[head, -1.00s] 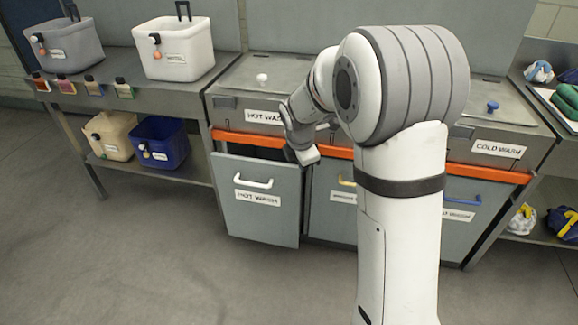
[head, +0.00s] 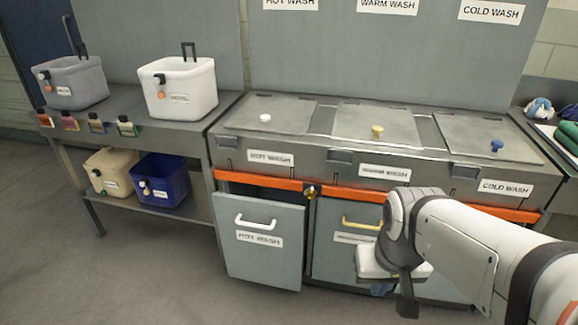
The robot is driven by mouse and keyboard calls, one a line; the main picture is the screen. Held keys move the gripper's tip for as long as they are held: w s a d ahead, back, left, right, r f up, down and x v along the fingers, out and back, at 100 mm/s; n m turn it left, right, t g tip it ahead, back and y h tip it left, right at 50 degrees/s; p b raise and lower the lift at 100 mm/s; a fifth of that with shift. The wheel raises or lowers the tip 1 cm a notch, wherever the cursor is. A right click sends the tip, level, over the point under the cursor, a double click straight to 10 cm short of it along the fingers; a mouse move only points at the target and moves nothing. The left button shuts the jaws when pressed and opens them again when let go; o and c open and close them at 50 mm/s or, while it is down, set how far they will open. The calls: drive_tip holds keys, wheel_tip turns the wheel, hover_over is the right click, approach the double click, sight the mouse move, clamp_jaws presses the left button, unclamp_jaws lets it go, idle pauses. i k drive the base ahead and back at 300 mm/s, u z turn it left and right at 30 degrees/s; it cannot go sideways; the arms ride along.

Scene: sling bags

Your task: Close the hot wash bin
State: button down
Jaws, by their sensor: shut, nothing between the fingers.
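The hot wash bin (head: 285,260) is at the lower left of the counter front in the head view. Its grey front has a white handle (head: 257,223) and a HOT WASH label. The front stands out from the counter, with a dark gap behind its top edge, so the bin is open. My gripper (head: 405,302) is at the lower right, in front of the bins right of the hot wash bin and apart from it. It is shut and holds nothing; its fingertips are partly hidden.
The warm wash bin (head: 330,262), with a yellow handle, stands flush beside it. An orange rail (head: 260,181) runs above the bins. Lidded hatches with white (head: 265,118), yellow (head: 377,131) and blue (head: 496,146) knobs top the counter. The floor in front at left is clear.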

sight(265, 240)
drive_tip(key=z, duration=1.45)
drive_tip(key=k, duration=1.4)
drive_tip(key=u, duration=1.1)
drive_tip(key=i, duration=1)
